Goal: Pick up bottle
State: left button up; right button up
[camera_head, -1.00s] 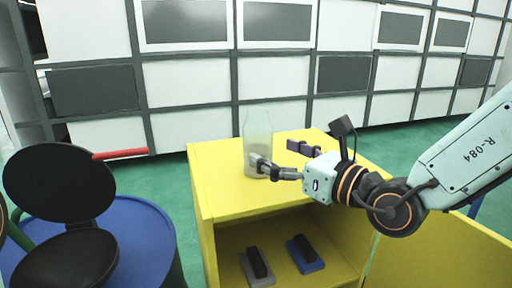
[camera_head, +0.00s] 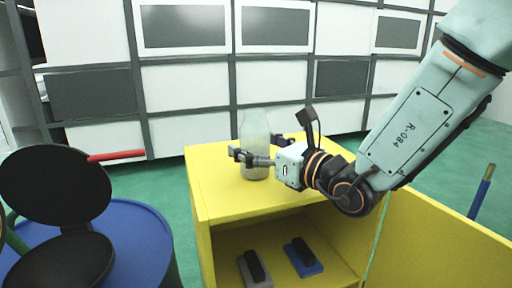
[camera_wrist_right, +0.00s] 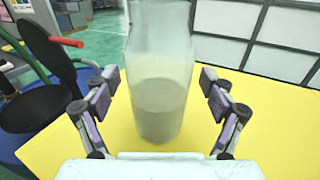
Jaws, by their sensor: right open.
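A clear bottle (camera_head: 256,130) with a greyish filling in its lower part stands upright on top of the yellow cabinet (camera_head: 219,190). My right gripper (camera_head: 254,150) is open, with its fingers on either side of the bottle. In the right wrist view the bottle (camera_wrist_right: 160,85) stands between the two open fingertips of my right gripper (camera_wrist_right: 157,84), with a gap on each side. The bottle's top is cut off in that view. My left gripper is not in view.
The cabinet's open lower shelf holds a grey block (camera_head: 255,269) and a blue one (camera_head: 304,257). Its door (camera_head: 440,240) stands open at right. A blue drum (camera_head: 130,245) with black discs and a red handle (camera_head: 117,155) stands at left.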

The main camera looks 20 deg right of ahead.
jog(key=shift+a, duration=0.1)
jog(key=shift+c, duration=0.3)
jog(key=shift+c, duration=0.9)
jog(key=c, duration=1.2)
